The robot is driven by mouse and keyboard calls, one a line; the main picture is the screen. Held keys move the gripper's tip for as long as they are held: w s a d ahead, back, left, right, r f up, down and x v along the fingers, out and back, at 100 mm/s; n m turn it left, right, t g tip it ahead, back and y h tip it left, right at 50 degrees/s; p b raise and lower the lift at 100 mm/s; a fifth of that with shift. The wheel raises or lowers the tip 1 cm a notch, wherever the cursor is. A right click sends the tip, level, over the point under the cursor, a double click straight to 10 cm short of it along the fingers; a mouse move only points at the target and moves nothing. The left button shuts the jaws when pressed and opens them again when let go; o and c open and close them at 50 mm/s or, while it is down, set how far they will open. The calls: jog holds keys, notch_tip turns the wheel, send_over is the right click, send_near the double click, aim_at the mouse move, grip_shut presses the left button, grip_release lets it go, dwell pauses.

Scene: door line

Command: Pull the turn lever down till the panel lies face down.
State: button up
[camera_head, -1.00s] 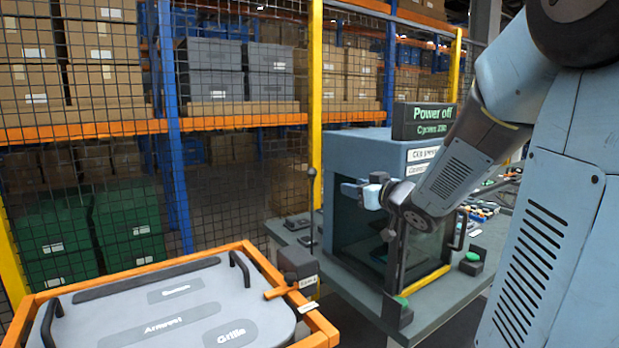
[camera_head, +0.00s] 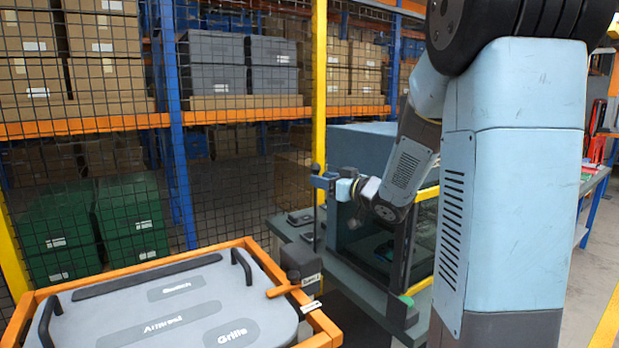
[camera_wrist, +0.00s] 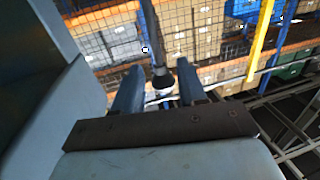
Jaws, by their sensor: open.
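The panel (camera_head: 130,300) is a flat grey board with dark label strips and two black handles, lying in an orange frame (camera_head: 322,325) at the lower left of the head view. The turn lever (camera_head: 315,226) is a thin dark upright rod rising from a dark block (camera_head: 301,262) at the frame's right corner. My gripper (camera_head: 323,184) is open at the lever's top end. In the wrist view the lever's dark knob (camera_wrist: 162,80) shows between my two spread fingers (camera_wrist: 160,88), with no clear sign of contact.
A blue-grey cabinet (camera_head: 368,147) with a clear front stands on a bench just behind my gripper. Mesh fencing and a yellow post (camera_head: 319,90) stand behind; racks hold boxes beyond.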

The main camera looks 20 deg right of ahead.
jog(key=shift+x, duration=2.7)
grip_shut()
jog(key=shift+r, duration=0.1)
jog(key=shift+a, duration=0.15)
